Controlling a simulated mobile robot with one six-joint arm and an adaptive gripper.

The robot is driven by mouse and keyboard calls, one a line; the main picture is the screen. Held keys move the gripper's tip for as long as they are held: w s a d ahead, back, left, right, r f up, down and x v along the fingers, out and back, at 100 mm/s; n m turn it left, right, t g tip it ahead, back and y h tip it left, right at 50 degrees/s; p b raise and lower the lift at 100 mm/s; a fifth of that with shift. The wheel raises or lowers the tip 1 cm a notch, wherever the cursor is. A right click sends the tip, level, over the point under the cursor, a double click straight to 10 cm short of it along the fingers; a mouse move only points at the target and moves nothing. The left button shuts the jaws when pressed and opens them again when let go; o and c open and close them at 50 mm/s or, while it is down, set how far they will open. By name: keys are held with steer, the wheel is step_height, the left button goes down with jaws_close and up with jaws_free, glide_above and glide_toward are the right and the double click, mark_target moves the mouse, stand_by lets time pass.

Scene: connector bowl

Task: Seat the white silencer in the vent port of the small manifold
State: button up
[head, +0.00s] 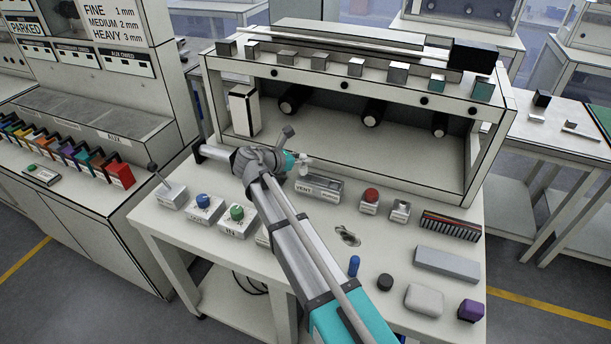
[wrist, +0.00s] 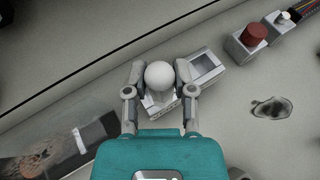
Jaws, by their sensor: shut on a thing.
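The white silencer (head: 304,161) is between the fingers of my gripper (wrist: 157,80), which is shut on it. In the wrist view its round white top (wrist: 159,74) faces the camera. The small manifold (head: 322,188), a grey block marked VENT, sits on the bench right under the silencer. In the wrist view the manifold (wrist: 205,65) shows beside and below the fingers, with a square recess to the right. The silencer is over the manifold's left part. The vent port is hidden under it, and I cannot tell whether the silencer's lower end is in the port.
Blue (head: 203,203) and green (head: 237,213) knobbed blocks stand left of my arm. A red-knobbed block (head: 370,197) stands right of the manifold. A shelf unit (head: 350,130) rises behind.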

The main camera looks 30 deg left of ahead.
mark_target(306, 169)
steer(key=shift+w+f+b, duration=0.6)
steer(key=shift+w+f, duration=0.2)
steer(key=shift+f, duration=0.2)
steer(key=shift+f, duration=0.1)
steer(key=shift+w+f+b, duration=0.4)
steer(key=shift+f+b, duration=0.05)
steer(key=shift+b, duration=0.15)
step_height(306, 169, down, 3)
steer(key=b, duration=0.3)
steer(key=shift+f, duration=0.1)
steer(key=o, duration=0.9)
steer(key=shift+o, duration=0.2)
steer(key=shift+r, duration=0.2)
steer(key=shift+s+a+r, duration=0.1)
steer(key=shift+s, duration=0.05)
steer(key=p+v, duration=0.4)
steer(key=v, duration=0.7)
steer(key=shift+s+p, duration=0.35)
steer(key=shift+p, duration=0.05)
